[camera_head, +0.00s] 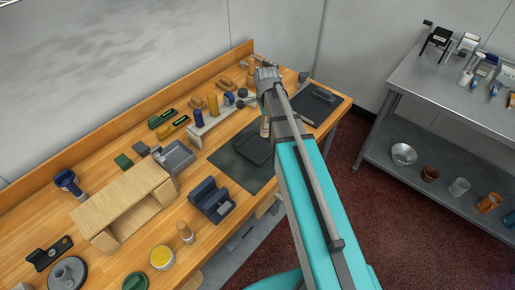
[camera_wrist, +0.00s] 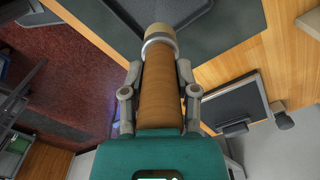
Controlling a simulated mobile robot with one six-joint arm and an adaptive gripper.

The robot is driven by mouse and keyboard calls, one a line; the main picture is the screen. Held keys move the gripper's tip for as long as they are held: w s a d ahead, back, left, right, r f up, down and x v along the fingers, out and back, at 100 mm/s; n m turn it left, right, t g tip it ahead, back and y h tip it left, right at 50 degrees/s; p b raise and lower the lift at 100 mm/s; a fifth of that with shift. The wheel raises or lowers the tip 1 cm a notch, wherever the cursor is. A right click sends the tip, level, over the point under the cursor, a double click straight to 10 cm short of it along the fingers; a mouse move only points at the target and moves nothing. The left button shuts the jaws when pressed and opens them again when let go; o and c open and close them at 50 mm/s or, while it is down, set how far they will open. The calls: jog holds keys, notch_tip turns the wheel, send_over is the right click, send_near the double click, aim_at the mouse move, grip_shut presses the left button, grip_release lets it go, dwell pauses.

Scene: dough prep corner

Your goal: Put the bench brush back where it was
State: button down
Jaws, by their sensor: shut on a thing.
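The bench brush (camera_wrist: 162,85) shows in the wrist view as a brown wooden cylinder with a pale metal ring and a beige end pointing away from me. My gripper (camera_wrist: 158,90) is shut on it, with one finger on each side. In the head view, a pale lower part of the brush (camera_head: 265,127) shows under my arm, over the dark mat (camera_head: 229,160). Most of my gripper is hidden there by my own arm. The head view does not show clearly whether the brush touches anything below.
A dark tray (camera_head: 255,149) lies on the mat. A low rack (camera_head: 212,126) with upright items stands just left of my arm. A black tray (camera_head: 320,101) lies at the bench's right end. A wooden riser (camera_head: 122,200) and a blue holder (camera_head: 211,200) stand nearer. A metal shelf (camera_head: 447,110) is right.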

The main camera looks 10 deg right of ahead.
jog(key=shift+r+p, duration=1.7)
jog(key=shift+r, duration=0.3)
jog(key=shift+f, duration=0.2)
notch_tip(320, 180, down, 5)
jog(key=b, duration=0.5)
jog(key=shift+r, duration=0.1)
jog(key=shift+s, duration=0.1)
